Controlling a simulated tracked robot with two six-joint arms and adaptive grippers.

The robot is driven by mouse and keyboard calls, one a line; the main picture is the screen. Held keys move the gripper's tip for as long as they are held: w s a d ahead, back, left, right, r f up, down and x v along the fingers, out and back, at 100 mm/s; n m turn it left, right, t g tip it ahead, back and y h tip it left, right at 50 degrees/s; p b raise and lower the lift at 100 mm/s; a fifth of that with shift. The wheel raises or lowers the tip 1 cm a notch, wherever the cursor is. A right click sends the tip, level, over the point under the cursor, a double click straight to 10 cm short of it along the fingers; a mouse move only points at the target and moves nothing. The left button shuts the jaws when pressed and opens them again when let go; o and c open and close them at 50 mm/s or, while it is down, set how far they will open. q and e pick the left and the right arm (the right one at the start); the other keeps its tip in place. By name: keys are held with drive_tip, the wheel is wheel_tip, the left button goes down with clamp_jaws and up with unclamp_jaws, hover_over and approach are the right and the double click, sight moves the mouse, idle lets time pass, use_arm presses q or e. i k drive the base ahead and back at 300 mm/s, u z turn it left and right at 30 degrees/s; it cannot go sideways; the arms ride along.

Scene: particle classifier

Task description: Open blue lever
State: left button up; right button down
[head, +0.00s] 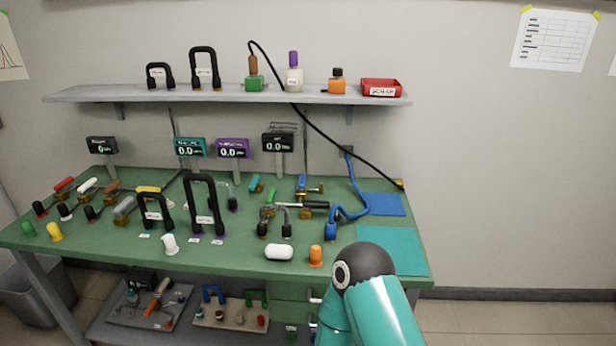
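A small blue lever (301,182) sits on a brass valve body toward the back of the green bench (120,245), right of the middle. It looks raised, but it is too small to tell its exact angle or whether the valve is open. A blue hose (348,213) curves down just to its right, ending in a blue connector (331,231). A teal arm of mine with a dark round joint rises at the lower right, in front of the bench. Neither of my grippers shows in the head view.
Black looped hoses (203,205) stand left of the blue lever. A metal pipe with a black handle (314,204) lies in front of it. A white capsule (279,252) and orange cap (316,255) are near the front edge. Blue and teal mats (392,250) are clear.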

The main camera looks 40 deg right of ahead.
sight(302, 182)
drive_tip(key=z, duration=0.1)
drive_tip(key=k, duration=1.1)
drive_tip(key=z, duration=0.4)
drive_tip(key=i, duration=1)
